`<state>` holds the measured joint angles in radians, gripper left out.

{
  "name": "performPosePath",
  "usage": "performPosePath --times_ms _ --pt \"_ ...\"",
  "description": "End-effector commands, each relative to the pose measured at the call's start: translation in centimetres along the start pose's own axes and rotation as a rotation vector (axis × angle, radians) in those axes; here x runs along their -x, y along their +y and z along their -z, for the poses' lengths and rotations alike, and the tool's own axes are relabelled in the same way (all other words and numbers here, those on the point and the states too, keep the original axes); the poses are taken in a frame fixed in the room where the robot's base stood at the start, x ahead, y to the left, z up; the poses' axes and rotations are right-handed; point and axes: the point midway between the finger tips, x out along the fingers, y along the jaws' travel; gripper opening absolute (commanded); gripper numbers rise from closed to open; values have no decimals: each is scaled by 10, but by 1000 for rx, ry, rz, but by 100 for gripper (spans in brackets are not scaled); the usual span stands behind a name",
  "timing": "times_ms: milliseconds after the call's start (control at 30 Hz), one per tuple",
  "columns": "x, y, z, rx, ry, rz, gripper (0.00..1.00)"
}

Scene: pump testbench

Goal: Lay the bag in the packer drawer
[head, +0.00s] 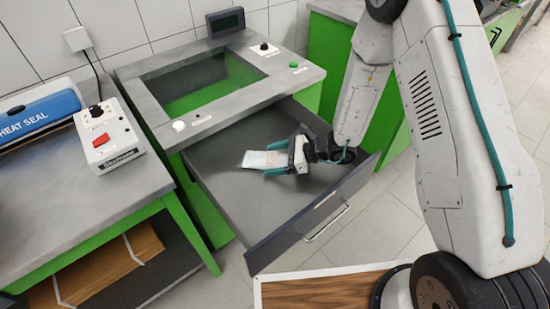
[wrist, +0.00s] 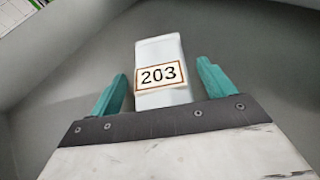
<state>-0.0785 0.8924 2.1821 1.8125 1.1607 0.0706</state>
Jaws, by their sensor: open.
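The packer drawer (head: 240,201) is pulled open, and its grey floor is bare apart from the bag. The bag (head: 256,159) is a small pale pouch inside the drawer, towards its middle. In the wrist view the bag (wrist: 160,52) shows a label reading 203 and lies against the grey drawer floor (wrist: 245,45). My gripper (head: 280,156) is inside the drawer at the bag. In the wrist view its teal fingers (wrist: 162,88) stand apart on either side of the bag, with a gap on each side. The bag's near end is hidden by the gripper body.
The packer's grey top (head: 150,97) with a window stands behind the drawer. The drawer's dark front panel (head: 312,215) and handle (head: 327,223) are at the front right. A heat sealer (head: 38,112) and control box (head: 108,135) sit on the left bench.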

Motion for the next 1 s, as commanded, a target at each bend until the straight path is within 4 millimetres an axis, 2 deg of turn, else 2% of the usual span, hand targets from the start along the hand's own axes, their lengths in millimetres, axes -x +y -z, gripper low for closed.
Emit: performPosePath --times_ms 133,233,500,700,800,1000 --pt "2 0 -4 1 0 0 82" --pt "14 -1 -3 -1 0 3 82" --pt "72 -1 -3 0 -1 5 82" --pt "107 -1 -3 0 -1 4 82" --pt "116 -1 -3 0 0 3 82" --pt "122 0 -3 0 0 0 82"
